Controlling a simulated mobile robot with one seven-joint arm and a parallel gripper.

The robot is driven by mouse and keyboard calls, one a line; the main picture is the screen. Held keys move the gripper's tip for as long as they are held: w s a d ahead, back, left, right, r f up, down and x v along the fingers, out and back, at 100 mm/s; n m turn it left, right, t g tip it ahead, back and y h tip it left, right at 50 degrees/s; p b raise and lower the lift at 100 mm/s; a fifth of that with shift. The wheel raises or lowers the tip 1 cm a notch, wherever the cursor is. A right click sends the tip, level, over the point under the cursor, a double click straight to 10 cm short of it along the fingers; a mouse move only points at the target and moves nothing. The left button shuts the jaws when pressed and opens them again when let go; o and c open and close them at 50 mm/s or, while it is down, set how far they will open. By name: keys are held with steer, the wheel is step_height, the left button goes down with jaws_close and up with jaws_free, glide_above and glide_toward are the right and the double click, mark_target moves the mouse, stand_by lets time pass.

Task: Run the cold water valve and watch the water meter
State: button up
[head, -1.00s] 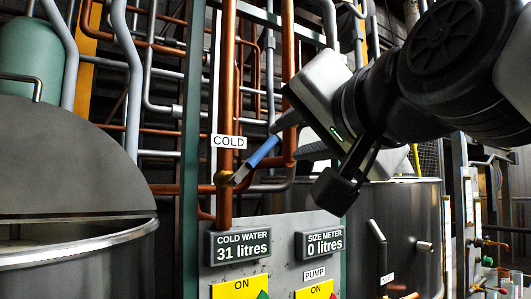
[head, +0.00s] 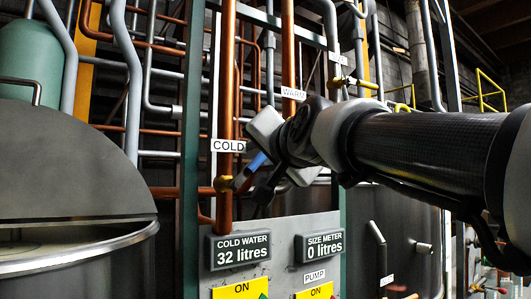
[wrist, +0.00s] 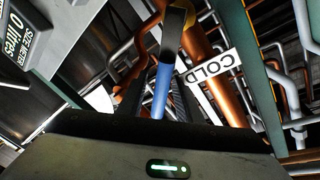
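The cold water valve (head: 222,184) is a brass body on a vertical copper pipe, below the COLD label (head: 228,146). Its lever with a blue grip (head: 256,163) slants up and right from the valve. My gripper (head: 262,182) is at the lever. In the wrist view the blue grip (wrist: 162,92) runs between my two dark fingers, which lie close against both its sides; my gripper looks shut on it. The water meter (head: 240,248) reads COLD WATER 32 litres. The lever's far end is partly hidden by my gripper in the head view.
A size meter (head: 320,245) reads 0 litres on the same grey panel (head: 285,262). Yellow ON plates are below. A WARM label (head: 293,92) marks another copper pipe. A large metal tank (head: 75,180) stands left, another behind my arm. Pipes crowd the back.

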steer(key=shift+w+a, duration=0.1)
steer(key=shift+w, duration=0.25)
jaws_close()
steer(key=shift+f, duration=0.1)
step_height(320, 180, down, 6)
steer(key=w+d+m+g+p, duration=0.1)
steer(key=m+g, duration=0.1)
steer(key=m, duration=0.6)
steer(key=shift+d+f+g+y, duration=0.25)
steer(key=shift+d+g+y, duration=0.05)
steer(key=shift+d, duration=0.05)
stand_by(0.4)
